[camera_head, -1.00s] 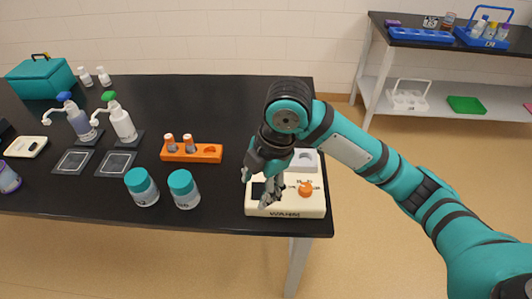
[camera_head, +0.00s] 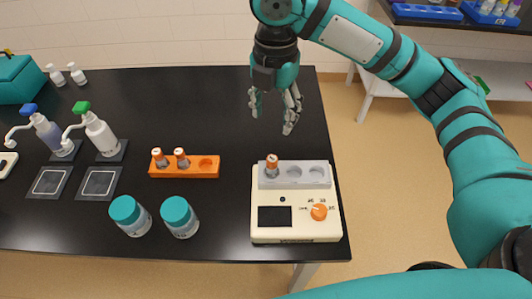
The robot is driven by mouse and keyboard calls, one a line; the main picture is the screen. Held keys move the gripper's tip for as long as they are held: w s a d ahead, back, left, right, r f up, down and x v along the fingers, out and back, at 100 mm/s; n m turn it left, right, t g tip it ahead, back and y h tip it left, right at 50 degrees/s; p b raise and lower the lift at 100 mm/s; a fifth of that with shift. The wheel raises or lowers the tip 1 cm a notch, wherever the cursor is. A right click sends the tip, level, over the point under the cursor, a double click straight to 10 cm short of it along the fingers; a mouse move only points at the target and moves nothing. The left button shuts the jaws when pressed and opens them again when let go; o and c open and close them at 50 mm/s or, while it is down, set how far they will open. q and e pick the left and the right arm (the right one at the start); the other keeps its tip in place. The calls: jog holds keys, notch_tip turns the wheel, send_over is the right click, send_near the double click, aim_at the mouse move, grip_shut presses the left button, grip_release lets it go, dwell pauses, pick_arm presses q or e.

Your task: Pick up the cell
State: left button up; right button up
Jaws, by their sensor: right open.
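An orange-capped cell (camera_head: 272,166) stands upright in the left slot of the grey block (camera_head: 318,184) on the white instrument (camera_head: 268,237). The block's other two slots are empty. Two more orange-capped cells (camera_head: 158,158) (camera_head: 182,158) stand in the orange rack (camera_head: 205,174), whose right slot is empty. My right gripper (camera_head: 272,118) hangs with its fingers down and apart, above and beyond the instrument. Nothing is between its fingers. My left gripper is out of view.
Two teal-lidded jars (camera_head: 130,216) (camera_head: 180,217) stand left of the instrument. Two pump bottles (camera_head: 50,131) (camera_head: 99,133) stand on the left, near dark square pads (camera_head: 98,183). The black table (camera_head: 210,115) is clear behind the orange rack.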

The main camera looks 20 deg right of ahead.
jog(key=p, duration=0.1)
send_over(272, 159)
jog(key=f, duration=0.8)
jog(key=shift+s+d, duration=0.15)
jog(key=shift+d, duration=0.05)
jog(key=f, duration=0.2)
jog(key=shift+w+f, duration=0.2)
jog(key=shift+f, duration=0.2)
jog(key=shift+f+p, duration=0.3)
jog(key=shift+f, duration=0.2)
jog(key=shift+a+f, duration=0.1)
jog(key=shift+f, duration=0.25)
notch_tip(272, 159, down, 4)
jog(key=shift+r+p, duration=0.2)
jog(key=shift+p, duration=0.45)
jog(key=shift+f, duration=0.45)
jog(key=c, duration=1.1)
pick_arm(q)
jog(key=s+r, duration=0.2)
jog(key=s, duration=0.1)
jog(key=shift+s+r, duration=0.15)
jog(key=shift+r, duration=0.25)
pick_arm(e)
jog(key=shift+o, duration=0.2)
jog(key=shift+r, duration=0.15)
